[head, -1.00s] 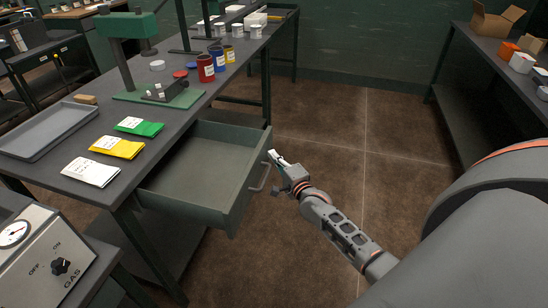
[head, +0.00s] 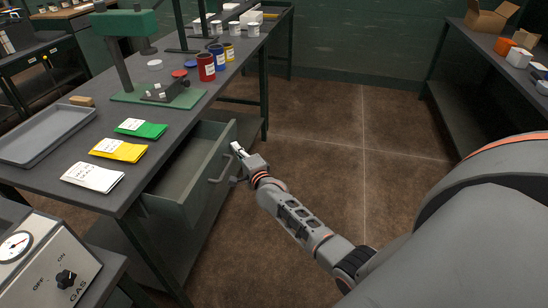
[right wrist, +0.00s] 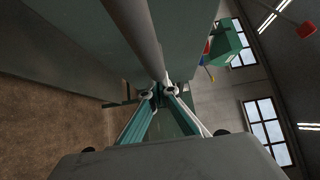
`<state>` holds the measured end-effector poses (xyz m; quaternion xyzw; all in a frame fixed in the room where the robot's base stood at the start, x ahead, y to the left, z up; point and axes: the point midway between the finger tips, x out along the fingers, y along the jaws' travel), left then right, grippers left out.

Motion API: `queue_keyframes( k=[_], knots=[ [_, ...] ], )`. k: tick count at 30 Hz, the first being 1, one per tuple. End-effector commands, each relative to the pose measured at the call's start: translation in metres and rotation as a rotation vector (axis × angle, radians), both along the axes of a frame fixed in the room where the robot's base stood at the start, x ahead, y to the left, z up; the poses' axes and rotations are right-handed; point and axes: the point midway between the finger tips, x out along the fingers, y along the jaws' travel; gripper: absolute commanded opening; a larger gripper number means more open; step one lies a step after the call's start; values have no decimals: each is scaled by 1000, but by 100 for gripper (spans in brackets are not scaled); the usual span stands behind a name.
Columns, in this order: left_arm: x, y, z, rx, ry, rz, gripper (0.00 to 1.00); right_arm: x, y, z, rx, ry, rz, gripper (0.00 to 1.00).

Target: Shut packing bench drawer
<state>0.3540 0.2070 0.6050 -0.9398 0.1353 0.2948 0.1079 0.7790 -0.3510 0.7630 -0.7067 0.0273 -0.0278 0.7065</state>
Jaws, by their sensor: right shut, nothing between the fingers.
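The packing bench drawer (head: 205,189) is a grey-green box under the bench top, pulled part of the way out. Its bar handle (head: 220,168) is on the front panel, facing right. My right gripper (head: 236,149) is shut and empty, with its fingertips at the drawer front beside the handle. In the right wrist view, the shut fingertips (right wrist: 159,90) are close to the grey handle bar (right wrist: 138,35), with the drawer front behind. I cannot tell exactly where they touch. My left gripper is not in view.
The bench top (head: 130,190) holds white, yellow and green packets, a grey tray (head: 45,134), a green press and several tins (head: 206,67). A gas control box (head: 45,258) is at lower left. The brown floor (head: 330,170) right of the drawer is clear.

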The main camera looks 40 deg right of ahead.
Motion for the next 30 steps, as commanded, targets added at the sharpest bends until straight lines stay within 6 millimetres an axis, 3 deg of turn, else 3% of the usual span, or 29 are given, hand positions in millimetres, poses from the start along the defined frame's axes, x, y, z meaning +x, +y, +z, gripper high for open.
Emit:
queue_keyframes(
  k=[1,6,12,21,30],
  knots=[
    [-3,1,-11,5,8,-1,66,14,13,-8,6,4,1,0],
    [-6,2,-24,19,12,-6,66,51,46,-11,5,8,1,0],
    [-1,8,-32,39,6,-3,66,83,72,-10,2,8,1,0],
    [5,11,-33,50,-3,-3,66,104,90,-4,-1,4,0,0],
    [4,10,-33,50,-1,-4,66,107,92,1,-2,-1,2,0]
  ],
)
